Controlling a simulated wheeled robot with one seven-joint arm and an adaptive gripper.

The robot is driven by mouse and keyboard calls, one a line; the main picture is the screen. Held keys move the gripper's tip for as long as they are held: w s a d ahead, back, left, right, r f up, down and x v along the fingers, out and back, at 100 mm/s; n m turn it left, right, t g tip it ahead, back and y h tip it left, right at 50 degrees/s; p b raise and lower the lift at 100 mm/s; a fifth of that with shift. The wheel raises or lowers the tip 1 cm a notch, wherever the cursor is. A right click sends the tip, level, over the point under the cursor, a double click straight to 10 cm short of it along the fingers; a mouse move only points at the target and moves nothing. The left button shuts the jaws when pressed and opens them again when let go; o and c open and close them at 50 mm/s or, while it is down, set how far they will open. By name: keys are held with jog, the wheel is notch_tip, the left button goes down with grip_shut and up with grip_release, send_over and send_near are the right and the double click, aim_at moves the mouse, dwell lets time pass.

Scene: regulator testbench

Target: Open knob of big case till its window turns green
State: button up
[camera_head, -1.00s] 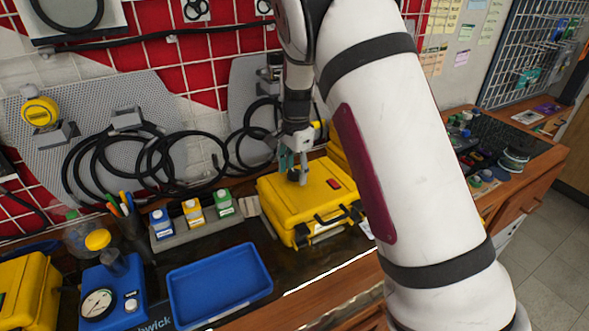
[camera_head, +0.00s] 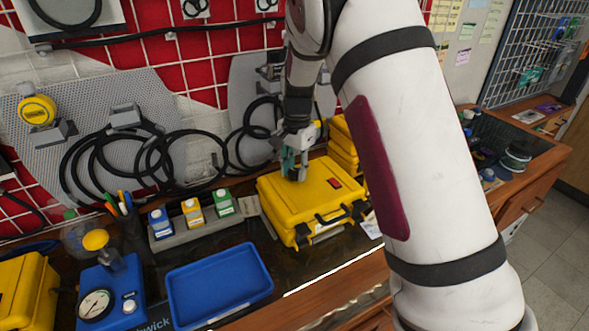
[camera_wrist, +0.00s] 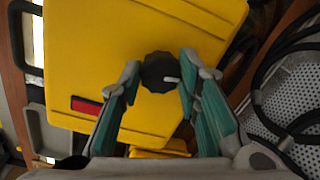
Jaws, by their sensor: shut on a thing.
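The big yellow case (camera_head: 300,205) lies shut on the workbench, with its black handle toward the front. Its small window (camera_head: 334,183) is red, and it also shows red in the wrist view (camera_wrist: 87,106). The black knob (camera_wrist: 160,70) with a pale mark sits on the case top near one edge. My gripper (camera_head: 292,172) is over the case top; in the wrist view its teal-padded fingers (camera_wrist: 158,82) are on either side of the knob, shut on it.
Black cable coils (camera_head: 150,160) hang on the wall panel. More yellow cases (camera_head: 343,145) stand behind the big case.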

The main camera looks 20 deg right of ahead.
jog(key=n+b, duration=0.1)
jog(key=n, duration=0.3)
jog(key=shift+w+n, duration=0.1)
jog(key=shift+n, duration=0.2)
jog(key=n+b, duration=0.1)
jog(key=n, duration=0.2)
jog(key=shift+n, duration=0.4)
jog(key=n, duration=0.3)
jog(key=shift+d+b, duration=0.1)
jog(key=shift+b, duration=0.25)
jog(key=shift+n+g, duration=0.3)
jog(key=shift+n, duration=1.8)
jog(key=o, duration=1.1)
jog(key=shift+o, duration=0.2)
jog(key=shift+r, duration=0.1)
